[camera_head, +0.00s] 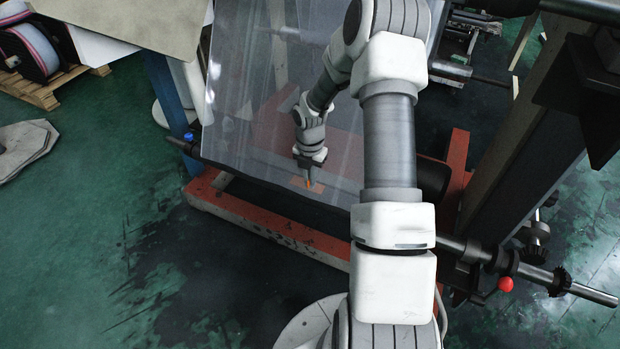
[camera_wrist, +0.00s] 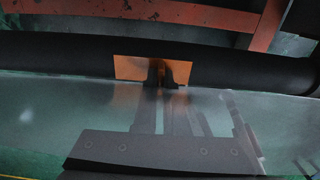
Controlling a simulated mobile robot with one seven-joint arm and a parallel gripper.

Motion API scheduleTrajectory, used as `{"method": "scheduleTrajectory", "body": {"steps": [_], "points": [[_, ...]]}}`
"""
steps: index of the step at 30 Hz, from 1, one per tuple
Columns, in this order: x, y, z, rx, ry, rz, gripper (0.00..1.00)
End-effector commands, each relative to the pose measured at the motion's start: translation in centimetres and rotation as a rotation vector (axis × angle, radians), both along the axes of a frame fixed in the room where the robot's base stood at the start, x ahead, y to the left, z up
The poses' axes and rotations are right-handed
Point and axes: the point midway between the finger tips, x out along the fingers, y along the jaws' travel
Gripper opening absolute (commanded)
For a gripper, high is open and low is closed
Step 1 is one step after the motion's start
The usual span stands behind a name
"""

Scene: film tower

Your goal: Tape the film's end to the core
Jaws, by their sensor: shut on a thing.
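The clear film (camera_head: 250,90) hangs as a wide sheet down to the black core (camera_head: 432,180), which lies across a red frame. In the wrist view the film (camera_wrist: 55,112) meets the core (camera_wrist: 60,62) along a straight edge. An orange piece of tape (camera_wrist: 128,68) lies in front of the core, its lower edge at the film's edge. My gripper (camera_wrist: 162,80) is shut on the tape, its dark fingertips overlapping the tape's middle. In the head view my gripper (camera_head: 309,184) points down at the core. Whether the tape touches the core is unclear.
The core's shaft sticks out at both ends, with a red knob (camera_head: 506,284) at the right. A dark upright post (camera_head: 525,140) stands to the right. The green floor (camera_head: 90,240) at the left is largely clear. A pallet with rolls (camera_head: 35,50) stands at the far left.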

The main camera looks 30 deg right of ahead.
Motion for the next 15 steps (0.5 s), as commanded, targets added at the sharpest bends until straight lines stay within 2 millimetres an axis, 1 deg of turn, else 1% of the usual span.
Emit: {"method": "scheduleTrajectory", "body": {"steps": [14, 15], "points": [[-0.05, 0.01, -0.08, 0.0, 0.001, 0.0, 0.0], [-0.06, 0.01, -0.09, 0.0, 0.001, 0.0, 0.12]]}}
